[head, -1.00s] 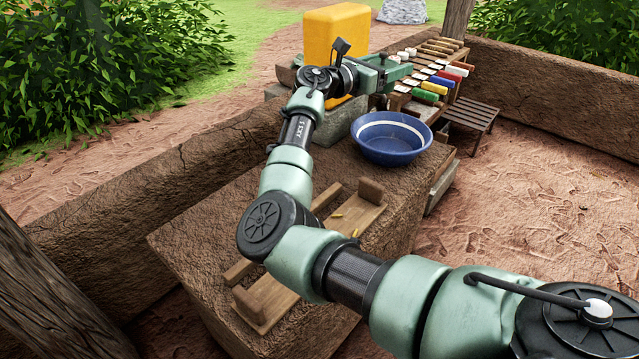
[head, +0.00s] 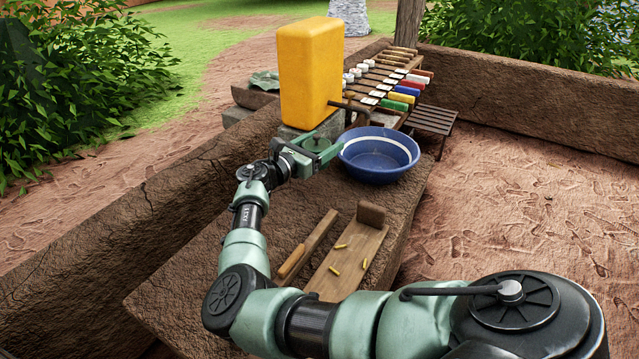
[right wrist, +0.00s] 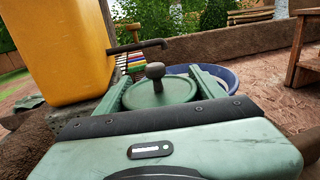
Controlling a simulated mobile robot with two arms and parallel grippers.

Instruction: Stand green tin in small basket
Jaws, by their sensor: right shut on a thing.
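The green tin (right wrist: 160,93) shows in the right wrist view as a round green lid with a dark knob, between my two green fingers. In the head view the tin (head: 316,143) is small, beside the yellow jerrycan and left of the blue basin. My right gripper (head: 322,152) is shut on it; the tin looks about upright. The tin's lower body is hidden by the gripper, and I cannot tell how high it is held. I cannot make out a small basket in either view. My left gripper is not in view.
The yellow jerrycan (head: 310,75) with a dark spout stands close behind the gripper. A blue basin (head: 378,160) sits at its right. A wooden board (head: 345,262) with small yellow pieces lies nearer on the mud bench. A rack of colored-handled tools (head: 400,85) is behind.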

